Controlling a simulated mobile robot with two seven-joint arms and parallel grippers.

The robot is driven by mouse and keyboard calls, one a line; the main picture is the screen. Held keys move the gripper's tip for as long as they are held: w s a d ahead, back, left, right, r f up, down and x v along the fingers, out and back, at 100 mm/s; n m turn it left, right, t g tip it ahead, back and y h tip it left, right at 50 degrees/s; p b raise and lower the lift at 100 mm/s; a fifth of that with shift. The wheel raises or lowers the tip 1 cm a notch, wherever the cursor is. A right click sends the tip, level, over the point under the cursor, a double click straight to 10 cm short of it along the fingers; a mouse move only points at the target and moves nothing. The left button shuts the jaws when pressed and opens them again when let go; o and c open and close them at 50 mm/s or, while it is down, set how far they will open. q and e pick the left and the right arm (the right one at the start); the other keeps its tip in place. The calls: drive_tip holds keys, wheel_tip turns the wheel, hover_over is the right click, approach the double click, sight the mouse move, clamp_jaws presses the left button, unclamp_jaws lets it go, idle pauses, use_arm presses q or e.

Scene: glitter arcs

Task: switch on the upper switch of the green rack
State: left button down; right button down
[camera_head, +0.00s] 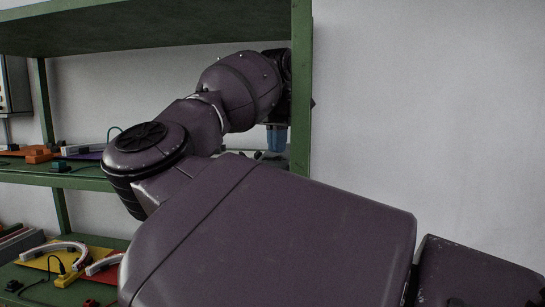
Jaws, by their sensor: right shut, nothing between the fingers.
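The green rack (300,60) fills the left half of the head view, with an upper shelf (85,182) and a lower level. My purple right arm reaches across it, its wrist by the right post. My right gripper (270,155) shows only as small dark parts below the wrist, above the shelf's right end; it is shut and empty. A small teal block (60,167) with a cable sits on the upper shelf, and a yellow block (68,279) with a cable on the lower level. I cannot tell which is the upper switch; my arm hides much of the shelf. My left gripper is out of view.
An orange block (38,155) lies on the upper shelf at left. A white arc (55,248) and a red-and-white arc (104,264) lie on the lower level. A blue object (276,138) shows by the right post. The wall at right is bare.

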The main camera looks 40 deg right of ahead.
drive_tip(key=shift+f+b, duration=0.3)
drive_tip(key=shift+f, duration=0.25)
drive_tip(key=shift+r, duration=0.15)
drive_tip(key=shift+r+p, duration=1.85)
drive_tip(key=shift+r, duration=1.6)
